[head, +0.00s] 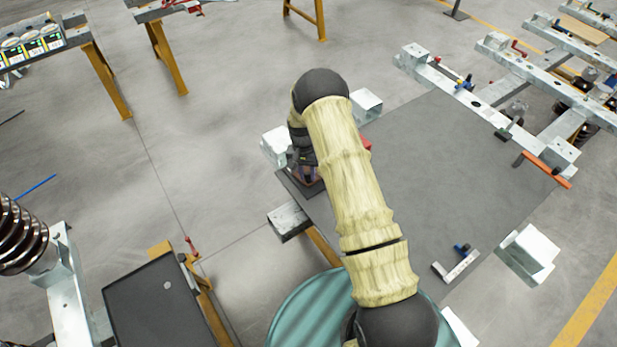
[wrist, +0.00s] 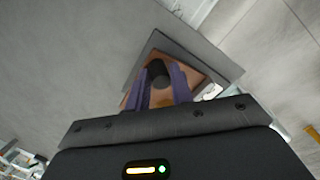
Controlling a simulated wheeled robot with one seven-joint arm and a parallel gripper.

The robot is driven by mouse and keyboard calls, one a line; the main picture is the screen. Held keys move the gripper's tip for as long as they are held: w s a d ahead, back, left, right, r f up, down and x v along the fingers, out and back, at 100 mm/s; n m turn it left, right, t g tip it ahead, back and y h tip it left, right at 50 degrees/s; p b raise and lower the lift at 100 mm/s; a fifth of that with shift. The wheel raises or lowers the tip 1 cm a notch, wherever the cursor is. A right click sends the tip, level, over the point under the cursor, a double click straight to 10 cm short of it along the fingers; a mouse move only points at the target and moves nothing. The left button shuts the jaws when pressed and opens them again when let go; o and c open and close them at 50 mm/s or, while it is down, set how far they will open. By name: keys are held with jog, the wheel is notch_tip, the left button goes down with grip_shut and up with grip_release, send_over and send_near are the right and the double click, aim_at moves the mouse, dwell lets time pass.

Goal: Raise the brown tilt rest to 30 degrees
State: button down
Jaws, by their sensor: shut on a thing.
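The brown tilt rest (wrist: 196,73) shows in the wrist view as a brown plate over a dark grey base (wrist: 205,50). A black round grip (wrist: 158,72) stands up from it. My gripper (wrist: 161,84) has its two purple fingers on either side of this grip and is shut on it. In the head view the brown rest (head: 316,188) is a small patch at the left corner of the grey table top, mostly covered by my gripper (head: 308,173) and arm. Its tilt angle cannot be read from these views.
The grey table top (head: 440,190) is mostly bare to the right of my arm. An L-shaped bracket with a blue part (head: 458,265) lies near its front. Metal rails (head: 480,105) with clamps line its far right. A black panel (head: 150,310) stands at front left.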

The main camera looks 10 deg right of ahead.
jog(key=shift+w+a+r+b, duration=0.4)
jog(key=shift+w+a+r, duration=0.2)
jog(key=shift+w, duration=0.25)
jog(key=shift+r, duration=0.1)
jog(key=c, duration=1.4)
grip_release()
jog(key=shift+o, duration=0.5)
jog(key=shift+w+f, duration=0.1)
jog(key=shift+f, duration=0.1)
jog(key=shift+d, duration=0.1)
jog(key=shift+r, duration=0.1)
